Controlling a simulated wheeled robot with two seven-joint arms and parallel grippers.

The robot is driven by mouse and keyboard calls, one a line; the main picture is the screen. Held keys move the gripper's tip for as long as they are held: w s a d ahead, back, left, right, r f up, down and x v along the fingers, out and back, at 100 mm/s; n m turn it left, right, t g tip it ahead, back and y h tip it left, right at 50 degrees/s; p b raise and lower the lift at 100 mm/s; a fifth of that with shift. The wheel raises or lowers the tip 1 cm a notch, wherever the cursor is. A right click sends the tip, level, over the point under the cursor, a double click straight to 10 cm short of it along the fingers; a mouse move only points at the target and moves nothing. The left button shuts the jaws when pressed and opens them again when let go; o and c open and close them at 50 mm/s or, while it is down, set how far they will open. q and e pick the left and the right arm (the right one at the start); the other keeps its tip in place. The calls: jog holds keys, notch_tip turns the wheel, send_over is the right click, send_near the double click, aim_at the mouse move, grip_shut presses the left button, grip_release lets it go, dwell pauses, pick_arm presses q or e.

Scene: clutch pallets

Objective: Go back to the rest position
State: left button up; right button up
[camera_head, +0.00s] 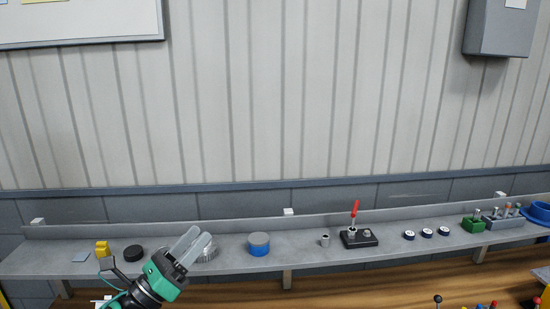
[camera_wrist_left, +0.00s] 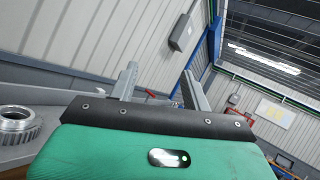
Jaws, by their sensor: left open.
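My left gripper (camera_head: 194,246) is raised in front of the left part of the grey shelf (camera_head: 330,248), pointing up and to the right in the head view. Its two grey fingers are apart with nothing between them. In the left wrist view the fingers of my left gripper (camera_wrist_left: 160,88) stand apart against the wall and ceiling. A silver ring-shaped part (camera_head: 209,254) on the shelf is partly hidden behind the fingers; it also shows in the left wrist view (camera_wrist_left: 18,124). My right gripper is not in view.
Along the shelf stand a black disc (camera_head: 133,253), a blue tin (camera_head: 258,245), a black block with a red lever (camera_head: 359,239), several small round dark pieces (camera_head: 426,233) and a green holder (camera_head: 473,224). A wooden surface (camera_head: 400,285) lies below. The space above the shelf is clear.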

pick_arm(q)
jog(key=s+a+f+n+g+y, duration=0.1)
jog(key=s+a+f+n+y, duration=0.15)
jog(key=f+n+y, duration=0.55)
jog(key=s+a+f+n+g+y, duration=0.1)
jog(key=s+a+f+n+y, duration=0.15)
jog(key=f+n, duration=0.65)
jog(key=s+a+f+n+g+y, duration=0.15)
jog(key=a+f+n+y, duration=0.35)
jog(key=n, duration=0.6)
jog(key=s+d+f+n+g, duration=0.2)
jog(key=s+f+n+g, duration=0.4)
jog(key=s, duration=0.5)
jog(key=s+d+f+n+g, duration=0.1)
jog(key=s+f+n+g, duration=0.35)
jog(key=s+f, duration=0.55)
notch_tip(320, 180, down, 34)
jog(key=s+f+g+b, duration=0.1)
jog(key=s+b, duration=0.1)
jog(key=b, duration=0.3)
jog(key=s+a+f+b, duration=0.1)
jog(key=s+f+b, duration=0.1)
jog(key=s+f, duration=0.7)
jog(key=s+a+f+g+b, duration=0.1)
jog(key=s+a+f+b, duration=0.1)
jog(key=s+f, duration=0.8)
notch_tip(320, 180, down, 5)
jog(key=shift+s+a+r+m+g+b, duration=0.15)
jog(key=shift+s+m+g+b, duration=0.15)
jog(key=shift+m+b, duration=0.2)
